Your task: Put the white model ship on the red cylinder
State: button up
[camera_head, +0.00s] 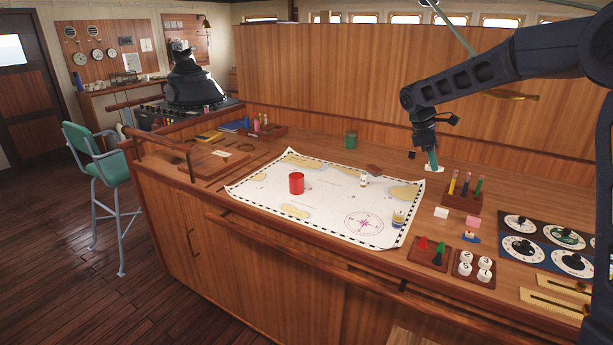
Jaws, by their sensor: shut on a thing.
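The red cylinder (297,184) stands upright on the left part of the white sea chart (330,208), with nothing on top of it. My gripper (432,161) points down over the wooden counter, behind and to the right of the chart. It is shut on a small white thing (437,169), which appears to be the white model ship. That thing is low, at or just above the counter; I cannot tell whether it touches. The fingers hide part of it, and its shape is too small to make out.
A green cup (351,140) stands behind the chart. A pen holder (461,201), white and pink blocks, and a small blue boat (471,237) are right of the chart. A small white figure (363,181) and a jar-like piece (398,218) stand on it. The chart around the cylinder is clear.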

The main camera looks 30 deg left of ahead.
jog(key=a+r+n+t+y, duration=0.25)
jog(key=a+n, duration=0.85)
jog(key=a, duration=1.2)
notch_tip(320, 180, up, 4)
jog(key=n+y, duration=0.5)
jog(key=n, duration=0.8)
send_over(296, 175)
jog(key=f, duration=1.3)
jog(key=d+f, duration=0.1)
jog(key=f, duration=0.5)
jog(key=shift+s+f, duration=0.2)
jog(key=shift+s, duration=0.15)
jog(key=shift+f, duration=0.15)
jog(key=o, duration=0.9)
jog(key=shift+o, duration=0.2)
jog(key=v, duration=1.2)
jog(key=shift+r, duration=0.2)
jog(key=shift+w, duration=0.2)
